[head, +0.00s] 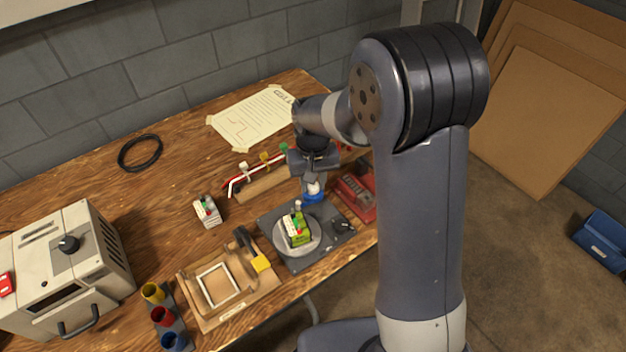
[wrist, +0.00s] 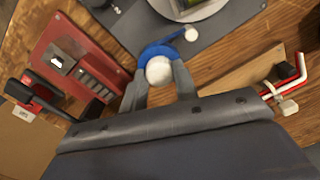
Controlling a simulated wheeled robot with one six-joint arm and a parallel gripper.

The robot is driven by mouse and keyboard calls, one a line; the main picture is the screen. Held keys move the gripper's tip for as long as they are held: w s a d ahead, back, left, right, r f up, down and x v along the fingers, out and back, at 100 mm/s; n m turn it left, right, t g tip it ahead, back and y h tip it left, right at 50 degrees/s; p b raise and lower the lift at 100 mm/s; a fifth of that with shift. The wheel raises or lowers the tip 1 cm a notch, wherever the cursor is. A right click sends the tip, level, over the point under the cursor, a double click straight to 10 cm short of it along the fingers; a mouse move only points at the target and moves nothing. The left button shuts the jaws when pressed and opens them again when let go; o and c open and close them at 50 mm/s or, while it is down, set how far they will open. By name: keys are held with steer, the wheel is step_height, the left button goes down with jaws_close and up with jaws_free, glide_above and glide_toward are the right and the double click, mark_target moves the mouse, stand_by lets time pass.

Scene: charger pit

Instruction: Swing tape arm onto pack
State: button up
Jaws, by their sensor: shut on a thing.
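The pack (head: 297,238), green with white and coloured terminals, stands on a round grey disc (head: 313,246) on a dark plate (head: 276,222). The blue tape arm (head: 315,198) is at the plate's back right edge, apart from the pack. In the wrist view the blue part (wrist: 165,51) carries a white knob (wrist: 158,71), and a small white ball (wrist: 191,34) is beside it. My gripper (head: 313,185) points down at the knob. In the wrist view its fingers (wrist: 159,82) are shut on the knob from both sides. The pack is mostly cut off there.
A red tool block (head: 352,196) stands close right of my gripper. A wooden rack with red and white bent rods (head: 262,170) lies behind. A second pack (head: 207,211), a wooden frame jig (head: 220,285) and coloured cups (head: 162,316) stand to the left.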

steer(key=n, duration=0.5)
stand_by(0.6)
steer(key=o, duration=1)
steer(key=shift+c, duration=0.2)
step_height(320, 180, up, 11)
steer(key=shift+p, duration=0.3)
steer(key=shift+f, duration=0.2)
